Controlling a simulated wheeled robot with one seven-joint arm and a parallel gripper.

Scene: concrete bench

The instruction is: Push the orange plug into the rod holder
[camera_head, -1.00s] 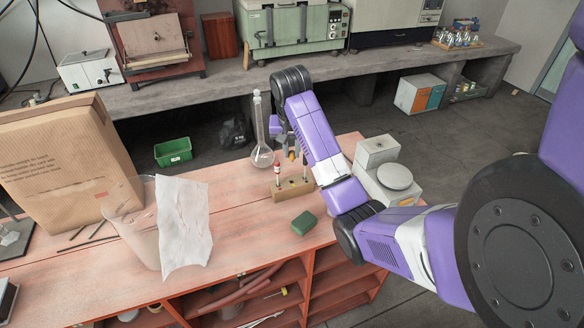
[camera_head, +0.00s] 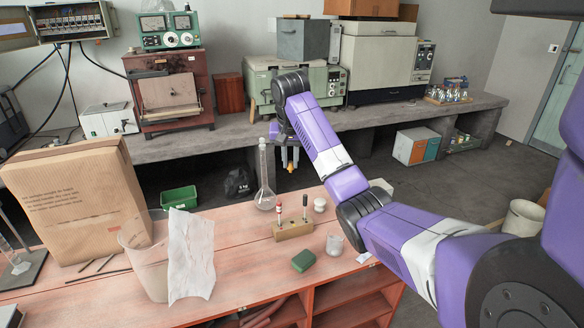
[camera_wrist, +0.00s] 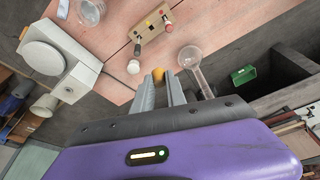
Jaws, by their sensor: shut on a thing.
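My gripper (camera_head: 289,163) is shut on the orange plug (camera_head: 291,168), in the air above and behind the rod holder. In the wrist view the plug (camera_wrist: 158,75) shows as a small orange end between the fingertips (camera_wrist: 160,82). The rod holder (camera_head: 294,229) is a tan block on the pink-red bench. A red-and-white rod and a black-topped rod stand upright in it. The holder also shows in the wrist view (camera_wrist: 152,38), apart from the plug. The plug's far end is hidden by the fingers.
A tall glass flask (camera_head: 265,192) stands close left of the holder. A grey balance (camera_wrist: 60,60) shows in the wrist view. A paper bag (camera_head: 85,205) stands at left.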

